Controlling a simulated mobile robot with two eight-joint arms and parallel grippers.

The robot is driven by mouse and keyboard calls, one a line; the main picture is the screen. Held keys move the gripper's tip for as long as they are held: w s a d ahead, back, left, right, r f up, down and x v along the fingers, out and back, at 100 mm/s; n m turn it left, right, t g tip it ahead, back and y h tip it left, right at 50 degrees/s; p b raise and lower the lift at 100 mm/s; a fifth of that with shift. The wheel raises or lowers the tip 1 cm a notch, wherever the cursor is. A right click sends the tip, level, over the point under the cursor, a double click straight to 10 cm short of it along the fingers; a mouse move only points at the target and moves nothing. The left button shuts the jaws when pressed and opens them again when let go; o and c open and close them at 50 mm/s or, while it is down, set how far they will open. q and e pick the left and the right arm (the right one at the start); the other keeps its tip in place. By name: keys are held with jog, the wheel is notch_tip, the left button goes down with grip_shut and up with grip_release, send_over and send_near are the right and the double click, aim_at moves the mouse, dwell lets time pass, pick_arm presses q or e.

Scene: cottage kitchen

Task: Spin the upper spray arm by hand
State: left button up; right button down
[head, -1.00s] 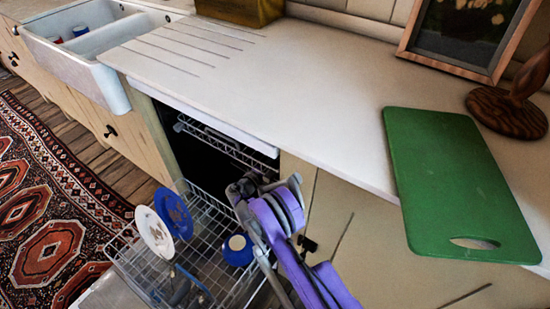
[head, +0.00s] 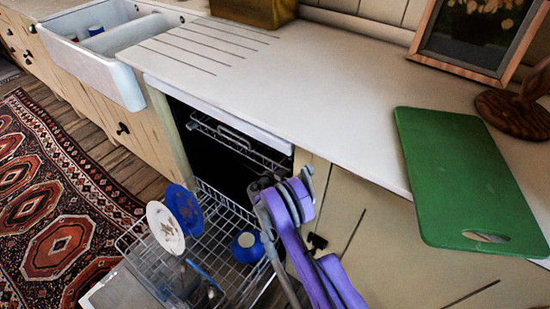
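The open dishwasher (head: 216,168) stands under the counter, with a dark interior. Its upper rack (head: 262,158) is inside, near the top of the opening. A grey part shows by this rack, but I cannot tell whether it is the upper spray arm. The lower rack (head: 136,240) is pulled out and holds a white plate (head: 163,226), a blue plate (head: 184,208) and a blue cup or bowl (head: 246,249). My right arm comes up from the bottom right. Its gripper end (head: 262,185) is in front of the opening's right side; its fingers are not clear. My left gripper is out of view.
The white counter (head: 320,90) overhangs the dishwasher. A green cutting board (head: 455,170) lies on it at the right. The white sink (head: 112,62) is at the upper left. A patterned rug (head: 60,225) covers the floor at the left.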

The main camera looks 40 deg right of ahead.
dwell(0.3)
jog(key=c, duration=0.9)
grip_release()
jog(key=shift+o, duration=0.2)
jog(key=p+v, duration=0.2)
jog(key=v, duration=0.8)
jog(key=shift+a, duration=0.35)
